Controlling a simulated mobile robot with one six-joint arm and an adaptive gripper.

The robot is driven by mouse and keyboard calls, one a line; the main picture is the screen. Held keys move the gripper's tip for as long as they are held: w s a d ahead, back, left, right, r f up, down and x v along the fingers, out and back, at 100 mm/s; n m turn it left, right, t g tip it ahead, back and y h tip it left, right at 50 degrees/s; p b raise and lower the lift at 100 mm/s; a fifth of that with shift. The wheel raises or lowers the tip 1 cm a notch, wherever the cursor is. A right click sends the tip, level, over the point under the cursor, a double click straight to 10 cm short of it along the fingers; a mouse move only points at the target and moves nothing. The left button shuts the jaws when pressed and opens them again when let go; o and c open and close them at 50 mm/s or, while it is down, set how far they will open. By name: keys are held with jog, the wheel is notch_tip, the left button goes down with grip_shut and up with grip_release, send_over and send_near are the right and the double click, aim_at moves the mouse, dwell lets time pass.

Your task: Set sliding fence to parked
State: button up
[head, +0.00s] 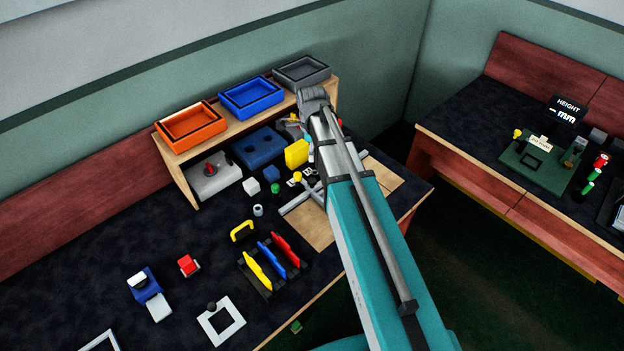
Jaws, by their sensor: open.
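A grey crossed-bar piece (300,196), which looks like the sliding fence, lies over a light wooden board (312,232) near the middle of the bench. Its right part is hidden behind my arm. A yellow knob (297,176) and small black-and-white labels stand at its back end; the labels are too small to read. Only a small part of what looks like my gripper (294,121) shows left of my arm's far end, above the back of the bench. It is open, with its fingers mostly hidden. I see nothing held in it.
A wooden shelf (174,171) carries orange, blue and grey trays along the back wall. A yellow block (297,153) stands close to my arm. A rack with yellow, blue and red plates (270,262) lies in front. A second bench stands at right.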

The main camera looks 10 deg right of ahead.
aim_at(312, 180)
jog(key=shift+f, duration=0.15)
notch_tip(312, 180, down, 14)
jog(key=b, duration=1.4)
jog(key=shift+r, duration=0.25)
grip_shut()
dwell(0.4)
